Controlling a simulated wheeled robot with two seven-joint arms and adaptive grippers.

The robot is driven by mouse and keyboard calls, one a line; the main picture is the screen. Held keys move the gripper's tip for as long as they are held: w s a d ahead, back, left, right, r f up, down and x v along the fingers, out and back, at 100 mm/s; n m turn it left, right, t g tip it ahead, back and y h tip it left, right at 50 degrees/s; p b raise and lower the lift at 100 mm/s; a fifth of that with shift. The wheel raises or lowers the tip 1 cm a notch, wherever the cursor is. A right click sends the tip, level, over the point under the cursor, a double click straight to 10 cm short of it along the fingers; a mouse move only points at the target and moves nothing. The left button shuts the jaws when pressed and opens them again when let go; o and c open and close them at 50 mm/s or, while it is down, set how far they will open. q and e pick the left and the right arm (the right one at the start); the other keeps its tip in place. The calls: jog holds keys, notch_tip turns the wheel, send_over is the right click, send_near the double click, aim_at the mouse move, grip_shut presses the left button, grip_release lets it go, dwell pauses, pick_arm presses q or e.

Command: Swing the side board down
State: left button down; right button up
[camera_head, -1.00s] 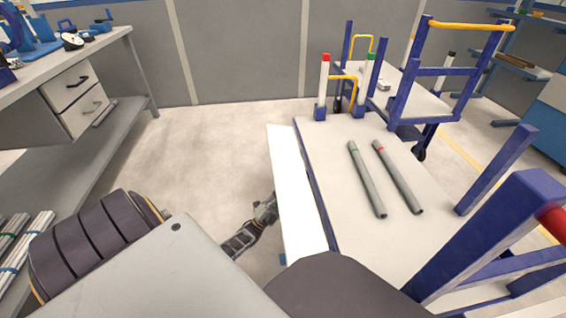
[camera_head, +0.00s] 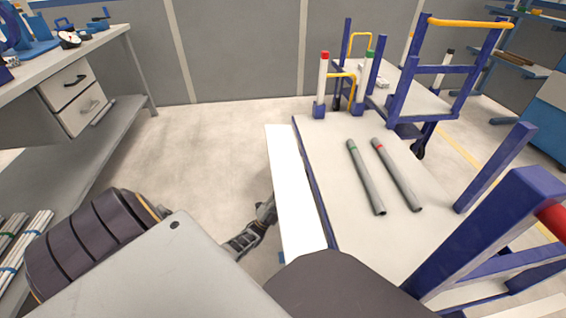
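The side board (camera_head: 293,195) is a long white panel along the left edge of the cart's flat top (camera_head: 335,150). It lies beside the top, with a dark blue edge between them. My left gripper (camera_head: 266,210) is just left of the board, around the middle of its length. Its fingertips are at or very near the board's left edge; I cannot tell whether they touch it or how far they are apart. My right gripper is not in view.
Two grey pipes, one green-banded (camera_head: 366,176) and one red-banded (camera_head: 397,174), lie on the cart top. Blue posts (camera_head: 495,165) rise at its right. Another cart (camera_head: 425,98) stands behind. A workbench (camera_head: 75,80) is at left. The floor between is clear.

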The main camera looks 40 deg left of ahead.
pick_arm(q)
jog(key=shift+w+r, duration=0.2)
jog(key=c, duration=1.5)
grip_release()
jog(key=shift+d, duration=0.1)
jog(key=shift+f, duration=0.1)
jog(key=shift+s+f, duration=0.15)
jog(key=shift+s, duration=0.1)
jog(key=v, duration=0.4)
jog(key=shift+s+f, duration=0.25)
jog(key=shift+s, duration=0.1)
jog(key=shift+s+a, duration=0.35)
jog(key=shift+s, duration=1.6)
jog(key=shift+s+a, duration=0.3)
jog(key=shift+s, duration=1.6)
jog(key=shift+s+a, duration=0.35)
jog(key=shift+s, duration=1.6)
